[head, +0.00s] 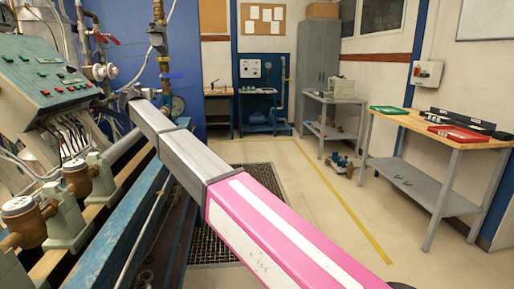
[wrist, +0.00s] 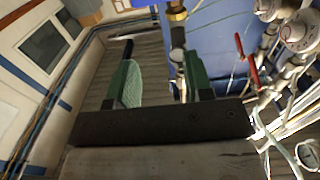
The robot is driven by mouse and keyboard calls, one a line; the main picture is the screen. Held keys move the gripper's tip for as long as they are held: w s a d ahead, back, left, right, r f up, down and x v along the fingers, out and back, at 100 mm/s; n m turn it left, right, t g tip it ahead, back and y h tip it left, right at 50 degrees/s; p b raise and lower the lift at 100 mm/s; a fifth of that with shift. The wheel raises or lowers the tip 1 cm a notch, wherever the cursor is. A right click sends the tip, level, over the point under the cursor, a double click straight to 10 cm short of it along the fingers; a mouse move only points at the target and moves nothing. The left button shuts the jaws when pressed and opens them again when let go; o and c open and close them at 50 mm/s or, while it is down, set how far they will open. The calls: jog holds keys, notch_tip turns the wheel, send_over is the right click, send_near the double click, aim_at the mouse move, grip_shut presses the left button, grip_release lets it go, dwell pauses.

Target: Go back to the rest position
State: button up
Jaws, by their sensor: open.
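My gripper (head: 118,97) is at the far end of my outstretched grey and pink arm, beside the bench's pipes and valves in the head view. It is small and partly hidden there. In the wrist view my gripper (wrist: 154,52) shows two green fingers with dark tips, spread apart with nothing held between them. A brass fitting (wrist: 177,10) on a pipe appears just beyond the right fingertip; whether they touch I cannot tell.
The testbench has a green control panel (head: 48,78) and brass water meters (head: 22,208). A red valve lever (wrist: 247,62) is right of my fingers. A wooden-topped table (head: 440,125) with a green tray (head: 389,110) and red tray (head: 455,133) stands right.

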jog(key=w+d+f+g+h, duration=0.3)
jog(key=d+f+g, duration=0.1)
jog(key=d+f, duration=1.6)
jog(key=s+d+f+m+g+h, duration=0.1)
jog(key=s+d+f+g, duration=0.15)
jog(key=d+f, duration=0.7)
jog(key=s+d+f+g+h, duration=0.1)
jog(key=s+d+f+g, duration=0.15)
jog(key=d+f, duration=0.75)
jog(key=s+d+f+g, duration=0.1)
jog(key=s+d+f, duration=0.25)
jog(key=d, duration=0.35)
jog(key=s+d+f+g, duration=0.2)
jog(key=s+d, duration=0.2)
jog(key=d, duration=0.3)
jog(key=s+d+f+g+y, duration=0.1)
jog(key=s+d+f, duration=0.3)
jog(key=s, duration=0.4)
jog(key=s+d+f+g+y, duration=0.1)
jog(key=s+d+f+g, duration=0.2)
jog(key=s+d+f, duration=0.2)
jog(key=s+d+f+g+y, duration=0.1)
jog(key=s+d+f+g, duration=0.1)
jog(key=s+d+f, duration=0.2)
jog(key=s+d, duration=0.3)
jog(key=s, duration=0.4)
jog(key=shift+s+f, duration=0.15)
jog(key=shift+s, duration=0.15)
jog(key=shift+d, duration=0.1)
